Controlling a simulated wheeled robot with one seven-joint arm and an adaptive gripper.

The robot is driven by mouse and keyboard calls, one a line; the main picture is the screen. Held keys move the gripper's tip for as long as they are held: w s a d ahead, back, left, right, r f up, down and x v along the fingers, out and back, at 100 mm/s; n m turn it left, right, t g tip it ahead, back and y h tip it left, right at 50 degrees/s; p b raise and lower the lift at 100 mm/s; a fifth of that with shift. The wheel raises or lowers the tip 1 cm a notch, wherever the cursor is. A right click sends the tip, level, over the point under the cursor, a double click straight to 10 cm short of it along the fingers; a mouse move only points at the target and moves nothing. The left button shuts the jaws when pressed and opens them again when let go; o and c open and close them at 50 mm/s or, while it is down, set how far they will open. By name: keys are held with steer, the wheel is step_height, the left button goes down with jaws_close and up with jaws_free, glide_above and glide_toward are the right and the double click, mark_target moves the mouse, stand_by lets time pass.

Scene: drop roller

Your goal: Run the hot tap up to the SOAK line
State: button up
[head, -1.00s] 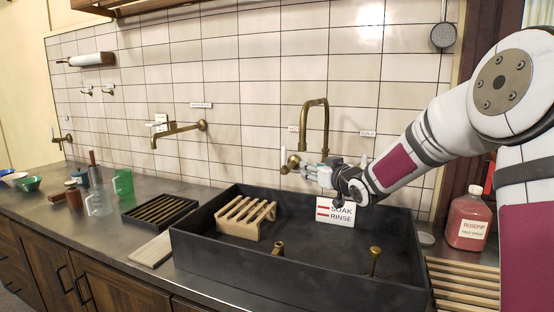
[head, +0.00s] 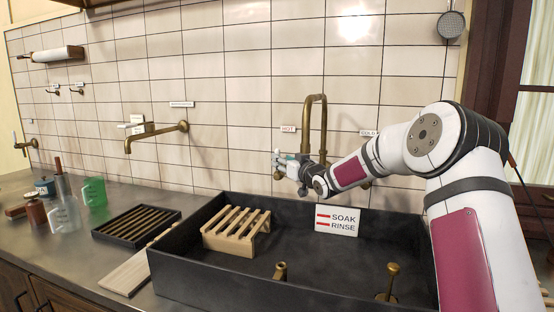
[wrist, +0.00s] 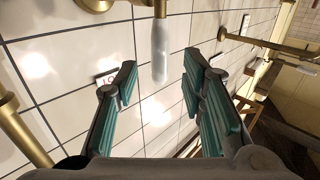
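The brass tap (head: 317,112) stands over the dark sink, with a red HOT label (head: 288,129) at its left and a COLD label (head: 369,133) at its right. My gripper (head: 281,160) is at the tap's hot side and hides its handle in the head view. In the wrist view my gripper (wrist: 160,80) is open, and the white hot lever (wrist: 160,52) shows in the gap between the teal pads, touching neither as far as I see. The SOAK and RINSE sign (head: 338,220) has two red lines and stands at the sink's back wall. No water shows.
The black sink (head: 200,284) holds a wooden rack (head: 225,243) and two brass posts, at front middle (head: 280,271) and right (head: 388,284). A second wall spout (head: 157,134) is at the left. A black slatted tray (head: 137,227) and jugs stand on the left counter.

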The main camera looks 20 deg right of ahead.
steer(key=shift+w+a, duration=0.25)
steer(key=shift+w, duration=1)
steer(key=shift+w+a, duration=0.25)
steer(key=shift+w, duration=0.95)
jaws_close()
